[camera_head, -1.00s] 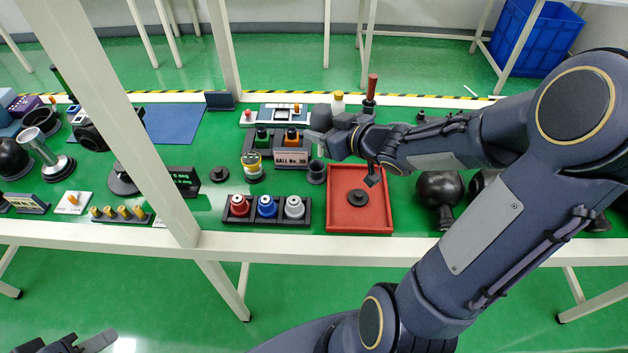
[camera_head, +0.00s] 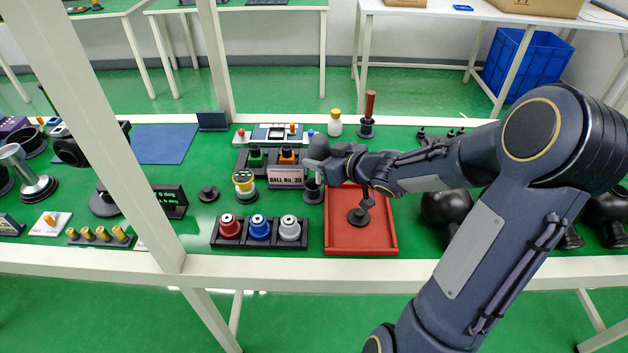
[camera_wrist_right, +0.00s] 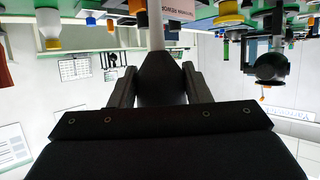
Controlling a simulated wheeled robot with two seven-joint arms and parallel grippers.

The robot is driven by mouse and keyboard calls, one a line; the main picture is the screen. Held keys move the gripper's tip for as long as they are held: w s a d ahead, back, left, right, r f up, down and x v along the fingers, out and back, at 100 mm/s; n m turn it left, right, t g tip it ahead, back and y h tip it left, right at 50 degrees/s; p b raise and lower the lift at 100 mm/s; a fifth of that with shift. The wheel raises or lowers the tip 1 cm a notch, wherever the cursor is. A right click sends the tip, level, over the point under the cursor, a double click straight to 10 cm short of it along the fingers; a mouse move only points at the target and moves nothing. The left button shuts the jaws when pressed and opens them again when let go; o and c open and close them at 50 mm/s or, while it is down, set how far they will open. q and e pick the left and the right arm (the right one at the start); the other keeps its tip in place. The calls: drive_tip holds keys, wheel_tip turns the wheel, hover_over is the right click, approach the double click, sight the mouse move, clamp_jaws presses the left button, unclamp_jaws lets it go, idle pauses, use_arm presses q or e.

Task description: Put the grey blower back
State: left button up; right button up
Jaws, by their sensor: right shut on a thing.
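The blower (camera_wrist_right: 161,78) has a dark grey bulb and a pale nozzle. My right gripper (camera_wrist_right: 160,88) is shut on its bulb in the wrist view, with a finger on each side. In the head view the blower (camera_head: 318,149) hangs nozzle-down, and my right gripper (camera_head: 334,155) comes to it from the right. A small dark round holder (camera_head: 312,192) stands under the nozzle. I cannot tell whether the nozzle tip is above the holder or inside its mouth. My left gripper is out of view.
A red tray (camera_head: 361,236) with a dark disc lies right of the holder. A black rack (camera_head: 259,241) with red, blue and grey-capped pieces stands in front left. A white post crosses the left side.

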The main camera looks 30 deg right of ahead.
drive_tip(key=shift+w+a+f+b, duration=0.2)
drive_tip(key=shift+w+f, duration=0.2)
drive_tip(key=shift+f, duration=0.15)
drive_tip(key=shift+w+a+f+b, duration=0.2)
drive_tip(key=shift+w+f, duration=0.2)
drive_tip(key=shift+f, duration=0.15)
drive_tip(key=shift+w+f+b, duration=0.2)
drive_tip(key=shift+f+b, duration=0.5)
drive_tip(key=shift+f, duration=0.95)
drive_tip(key=shift+f, duration=0.2)
drive_tip(key=o, duration=0.9)
